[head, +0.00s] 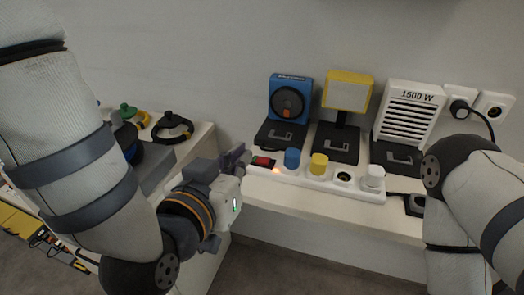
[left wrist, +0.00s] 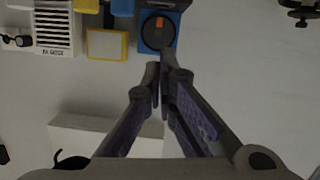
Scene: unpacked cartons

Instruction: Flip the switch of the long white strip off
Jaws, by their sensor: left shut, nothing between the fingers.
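The long white strip (head: 330,184) lies along the front of the white table. Its red switch (head: 263,161) is at the left end, with a small orange glow beside it. A blue plug (head: 292,158), a yellow plug (head: 319,164) and a white plug (head: 373,176) sit in it; one socket (head: 343,178) is empty. My left gripper (head: 243,158) is shut and empty, just left of the switch in the head view; I cannot tell whether it touches the strip. Its closed fingers (left wrist: 162,75) fill the middle of the left wrist view. My right gripper is out of view.
A blue fan (head: 290,101), a yellow-framed lamp (head: 347,92) and a white 1500 W heater (head: 408,112) stand behind the strip. A black plug (head: 459,108) is in a wall socket.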

